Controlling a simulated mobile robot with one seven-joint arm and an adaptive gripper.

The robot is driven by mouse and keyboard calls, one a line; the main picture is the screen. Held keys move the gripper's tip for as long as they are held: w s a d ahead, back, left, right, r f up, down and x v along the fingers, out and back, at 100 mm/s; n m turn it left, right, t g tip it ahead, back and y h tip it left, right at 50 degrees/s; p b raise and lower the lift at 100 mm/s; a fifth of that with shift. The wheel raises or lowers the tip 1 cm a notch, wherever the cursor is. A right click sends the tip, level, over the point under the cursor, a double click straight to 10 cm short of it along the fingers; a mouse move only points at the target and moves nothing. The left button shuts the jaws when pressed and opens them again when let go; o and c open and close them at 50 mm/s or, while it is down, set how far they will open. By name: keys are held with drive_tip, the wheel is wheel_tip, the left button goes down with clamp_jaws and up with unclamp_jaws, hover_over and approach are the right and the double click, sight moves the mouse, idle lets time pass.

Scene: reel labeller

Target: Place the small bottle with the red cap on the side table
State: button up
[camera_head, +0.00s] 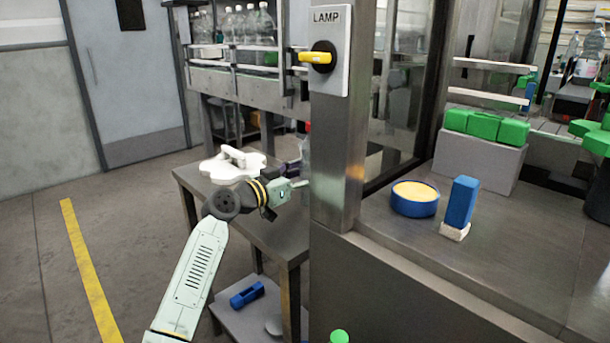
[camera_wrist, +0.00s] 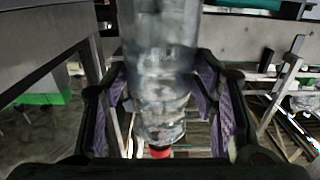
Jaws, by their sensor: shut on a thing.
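The small clear bottle (camera_wrist: 160,70) is between the two purple-padded fingers of my gripper (camera_wrist: 160,95) in the wrist view. Its red cap (camera_wrist: 159,152) shows at the bottom of that view. In the head view only a sliver of the bottle (camera_head: 305,148) shows, with a bit of red above it; the lamp post hides the rest. My gripper (camera_head: 296,172) is shut on it there, beside the post. The side table (camera_head: 203,186) is a metal table below my arm. I cannot tell whether the bottle touches it.
A white handled object (camera_head: 232,166) lies on the side table. The steel post with a yellow lamp switch (camera_head: 317,57) stands close right of my gripper. A railed conveyor with bottles (camera_head: 245,25) is behind. A blue tool (camera_head: 247,294) lies on the lower shelf.

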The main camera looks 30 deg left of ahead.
drive_tip(key=shift+f, duration=0.2)
drive_tip(key=shift+f, duration=0.15)
drive_tip(key=o, duration=1.7)
drive_tip(key=shift+f, duration=0.1)
drive_tip(key=shift+c, duration=0.2)
drive_tip(key=b+v, duration=0.3)
drive_tip(key=v, duration=0.9)
drive_tip(key=shift+r, duration=0.2)
